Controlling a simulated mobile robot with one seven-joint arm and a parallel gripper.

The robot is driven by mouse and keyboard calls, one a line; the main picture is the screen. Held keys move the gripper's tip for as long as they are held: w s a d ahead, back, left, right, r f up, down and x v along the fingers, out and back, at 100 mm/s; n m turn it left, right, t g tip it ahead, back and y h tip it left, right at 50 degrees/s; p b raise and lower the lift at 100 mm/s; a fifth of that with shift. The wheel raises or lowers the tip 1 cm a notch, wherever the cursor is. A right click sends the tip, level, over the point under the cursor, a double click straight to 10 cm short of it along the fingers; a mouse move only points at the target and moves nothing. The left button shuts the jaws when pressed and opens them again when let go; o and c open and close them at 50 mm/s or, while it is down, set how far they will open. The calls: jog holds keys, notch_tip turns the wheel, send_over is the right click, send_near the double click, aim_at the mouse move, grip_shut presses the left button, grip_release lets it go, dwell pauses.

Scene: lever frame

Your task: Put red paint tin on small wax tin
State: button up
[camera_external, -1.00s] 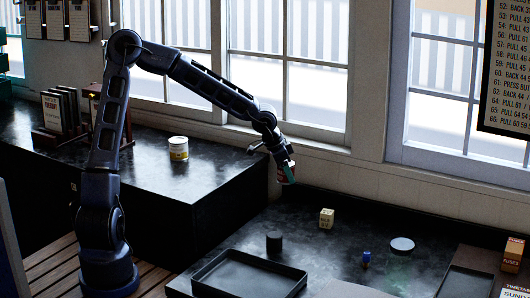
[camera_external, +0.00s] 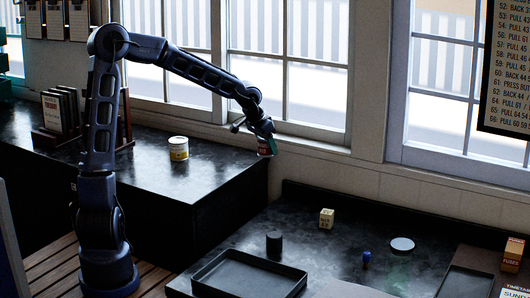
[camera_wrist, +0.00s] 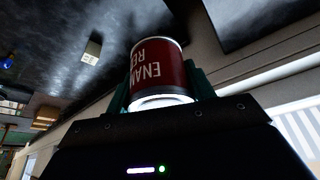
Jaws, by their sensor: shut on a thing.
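The red paint tin (camera_external: 266,147) hangs in my gripper (camera_external: 264,137), above the back edge of the counters near the window wall. In the wrist view the red tin (camera_wrist: 158,66) sits between the teal fingers, its white lettering showing. My gripper is shut on it. I cannot tell for sure which is the small wax tin. A yellow and white tin (camera_external: 178,148) stands upright on the raised left counter, left of my gripper. A flat grey round tin (camera_external: 402,245) lies on the lower counter, to the right.
A dark cylinder (camera_external: 274,241), a cream cube (camera_external: 327,218) and a small blue thing (camera_external: 366,257) stand on the lower counter. A black tray (camera_external: 248,274) lies in front. A book rack (camera_external: 62,112) stands at the left. The raised counter around the yellow tin is clear.

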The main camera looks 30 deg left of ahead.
jog(key=w+a+r+n+y, duration=0.2)
jog(key=a+r+n, duration=0.2)
jog(key=a, duration=0.5)
notch_tip(320, 180, up, 17)
jog(key=n+g+y, duration=0.2)
jog(key=n+y, duration=0.2)
jog(key=n, duration=0.8)
send_over(177, 138)
jog(key=d, duration=0.1)
jog(key=f, duration=2)
jog(key=shift+s, duration=0.3)
jog(key=shift+f, duration=0.1)
jog(key=o, duration=1.1)
